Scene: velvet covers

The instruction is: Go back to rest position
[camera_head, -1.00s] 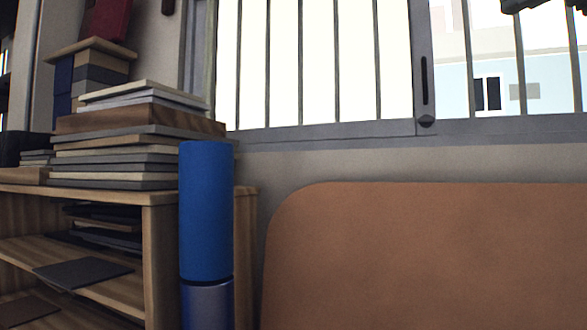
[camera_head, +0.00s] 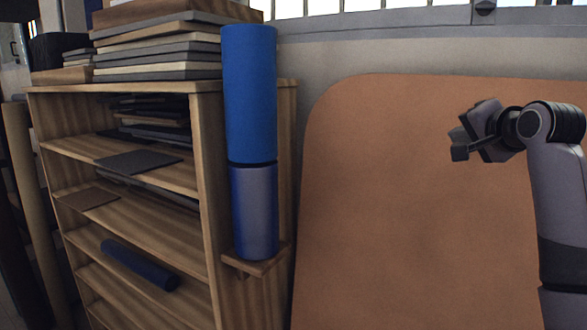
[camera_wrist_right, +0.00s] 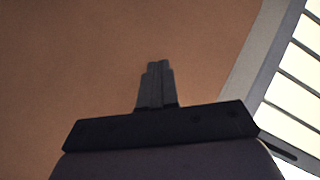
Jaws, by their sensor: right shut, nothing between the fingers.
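My right gripper (camera_head: 459,144) is raised at the right of the head view, in front of a large brown panel. It points left. In the right wrist view its two fingers (camera_wrist_right: 155,85) are together with nothing between them, and the brown panel lies beyond. I cannot tell the gap between gripper and panel. My left gripper shows in neither view.
A wooden shelf (camera_head: 208,200) stands at the left with stacked flat boards (camera_head: 160,50) on top. A blue cylinder (camera_head: 250,95) stands on a bluish-grey one (camera_head: 254,210) at its side. The brown panel (camera_head: 370,220) leans below a barred window (camera_wrist_right: 290,80).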

